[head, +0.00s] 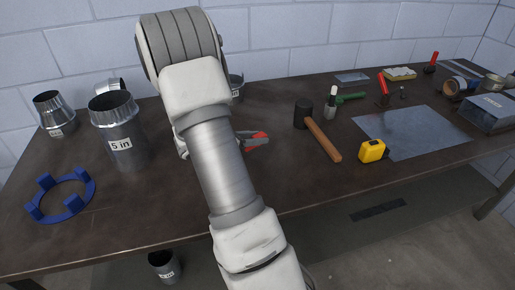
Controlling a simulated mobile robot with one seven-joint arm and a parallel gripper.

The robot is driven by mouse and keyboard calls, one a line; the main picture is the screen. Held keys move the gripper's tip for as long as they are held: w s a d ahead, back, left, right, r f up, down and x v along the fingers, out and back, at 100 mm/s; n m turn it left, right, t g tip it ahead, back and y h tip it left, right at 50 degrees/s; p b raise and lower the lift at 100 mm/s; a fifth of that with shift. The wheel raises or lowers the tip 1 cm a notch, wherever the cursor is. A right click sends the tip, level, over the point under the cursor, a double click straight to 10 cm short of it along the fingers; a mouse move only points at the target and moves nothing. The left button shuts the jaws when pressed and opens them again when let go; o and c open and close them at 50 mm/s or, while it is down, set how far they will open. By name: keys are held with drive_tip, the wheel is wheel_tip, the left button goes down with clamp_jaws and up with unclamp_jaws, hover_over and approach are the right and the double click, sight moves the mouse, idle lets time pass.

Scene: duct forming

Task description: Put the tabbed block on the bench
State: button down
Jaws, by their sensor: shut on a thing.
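The bench (280,185) is a long dark brown table against a white block wall. I cannot make out a thing that is clearly the tabbed block. A blue ring with several raised tabs (60,197) lies flat at the bench's left front. My pale grey arm crosses the middle of the view and reaches over the bench.
A 5 in duct piece (120,150) and a smaller duct (53,113) stand left. Red-handled snips (257,139) lie beside my arm. A mallet (322,137), tape measure (372,151) and metal sheet (412,131) lie right. The front middle is clear.

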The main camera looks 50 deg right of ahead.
sight(257, 153)
drive_tip(key=shift+w+d+f, duration=0.35)
drive_tip(key=shift+d+f, duration=0.05)
drive_tip(key=shift+f+b, duration=0.35)
drive_tip(key=shift+f, duration=1.55)
drive_tip(key=shift+f, duration=0.25)
drive_tip(key=c, duration=0.5)
unclamp_jaws()
drive_tip(key=shift+r, duration=0.1)
